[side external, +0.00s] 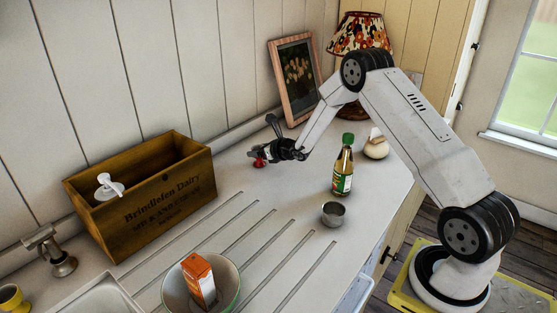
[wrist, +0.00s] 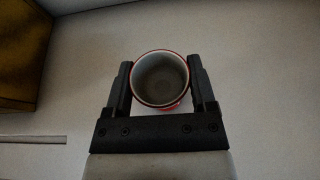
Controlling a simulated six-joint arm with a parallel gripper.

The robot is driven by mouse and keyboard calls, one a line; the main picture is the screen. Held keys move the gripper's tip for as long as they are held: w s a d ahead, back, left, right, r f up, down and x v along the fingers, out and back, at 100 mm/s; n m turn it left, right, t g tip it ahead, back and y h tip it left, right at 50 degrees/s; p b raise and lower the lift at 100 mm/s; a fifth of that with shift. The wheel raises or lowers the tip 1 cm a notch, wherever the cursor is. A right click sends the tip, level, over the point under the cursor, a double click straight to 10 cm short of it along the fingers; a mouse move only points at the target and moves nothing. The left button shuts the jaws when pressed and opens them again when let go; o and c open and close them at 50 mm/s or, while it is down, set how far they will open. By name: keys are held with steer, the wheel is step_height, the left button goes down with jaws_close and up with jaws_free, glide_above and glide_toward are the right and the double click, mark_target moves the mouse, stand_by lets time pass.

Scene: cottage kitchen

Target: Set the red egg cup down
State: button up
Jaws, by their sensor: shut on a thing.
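The red egg cup (wrist: 160,80) sits between the two fingers of my gripper (wrist: 162,88) in the wrist view, with its round opening facing the camera and its inside looking empty. My gripper is shut on it, one finger on each side. In the side external view the red egg cup (side external: 259,162) shows as a small red shape at the tip of my gripper (side external: 264,156), low over the back of the white counter (side external: 240,188). I cannot tell whether its base touches the counter.
A wooden crate (side external: 150,205) with a white pump bottle stands left. A framed picture (side external: 295,75) and a lamp (side external: 360,35) stand behind. A sauce bottle (side external: 343,170), a small metal cup (side external: 332,214) and a bowl (side external: 222,262) with an orange carton are nearer. Counter around the gripper is clear.

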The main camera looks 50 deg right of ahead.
steer(key=shift+f, duration=0.1)
steer(key=o, duration=1.2)
steer(key=shift+s, duration=0.1)
steer(key=shift+v, duration=1)
steer(key=v, duration=0.2)
steer(key=shift+s+r, duration=0.3)
step_height(320, 180, up, 7)
